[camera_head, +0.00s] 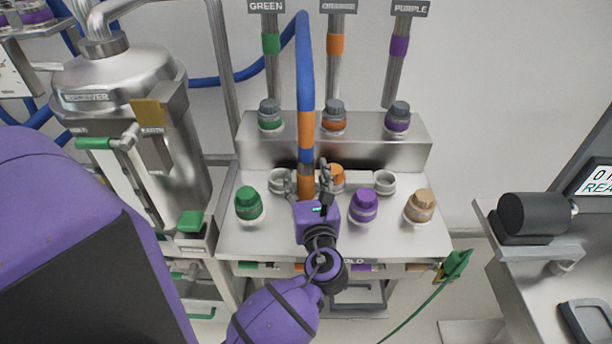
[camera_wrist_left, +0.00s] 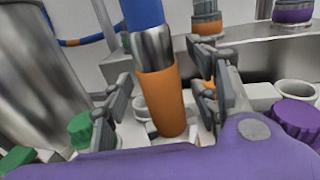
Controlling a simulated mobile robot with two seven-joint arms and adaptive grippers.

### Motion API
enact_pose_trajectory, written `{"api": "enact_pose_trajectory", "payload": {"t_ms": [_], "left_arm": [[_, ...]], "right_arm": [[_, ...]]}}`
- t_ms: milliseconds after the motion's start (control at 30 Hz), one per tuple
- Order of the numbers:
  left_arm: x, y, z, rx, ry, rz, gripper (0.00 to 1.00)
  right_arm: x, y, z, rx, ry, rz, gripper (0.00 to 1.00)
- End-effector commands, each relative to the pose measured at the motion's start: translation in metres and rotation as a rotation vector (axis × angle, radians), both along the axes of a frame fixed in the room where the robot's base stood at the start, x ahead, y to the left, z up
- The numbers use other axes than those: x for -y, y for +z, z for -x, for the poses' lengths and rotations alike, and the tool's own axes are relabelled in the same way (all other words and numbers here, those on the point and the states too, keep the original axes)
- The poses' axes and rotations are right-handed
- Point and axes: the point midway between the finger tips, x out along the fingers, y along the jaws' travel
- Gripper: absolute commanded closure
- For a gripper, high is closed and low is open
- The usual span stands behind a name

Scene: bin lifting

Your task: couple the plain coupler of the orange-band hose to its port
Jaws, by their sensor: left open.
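The blue hose (camera_head: 305,70) with an orange band (camera_head: 306,130) hangs down to the manifold bench. Its lower end is a metal collar and a plain orange coupler (camera_wrist_left: 160,100), upright. My left gripper (camera_head: 308,183) is open, with one finger on each side of the coupler, which also shows between the fingers (camera_wrist_left: 160,105) in the left wrist view. I see no clear grip on it. Whether the coupler's bottom end touches the bench or a port is hard to tell. An orange-capped fitting (camera_head: 337,172) stands just behind and right of the gripper. My right gripper is not in view.
Grey open cups (camera_head: 384,181) flank the gripper. Green (camera_head: 248,203), purple (camera_head: 364,205) and tan (camera_head: 420,206) caps stand in front. Capped fittings, including an orange-banded one (camera_head: 334,122), line the raised step under labelled pipes. A steel receiver tank (camera_head: 120,100) stands left.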

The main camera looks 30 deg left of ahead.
Motion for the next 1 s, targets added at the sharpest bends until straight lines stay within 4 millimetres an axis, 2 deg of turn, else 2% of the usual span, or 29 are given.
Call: {"api": "enact_pose_trajectory", "payload": {"t_ms": [300,500,700,1000], "left_arm": [[0.043,-0.001,0.050,-0.003,0.000,0.004,0.45],[0.065,0.000,0.074,-0.002,0.000,0.003,0.45],[0.073,0.000,0.083,0.000,0.000,0.001,0.45],[0.073,0.000,0.083,0.001,0.000,0.001,0.45]], "right_arm": [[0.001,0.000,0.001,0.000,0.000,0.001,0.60],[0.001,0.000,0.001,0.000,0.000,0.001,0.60],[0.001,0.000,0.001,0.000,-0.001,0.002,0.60],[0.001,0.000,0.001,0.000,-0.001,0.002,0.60]]}}
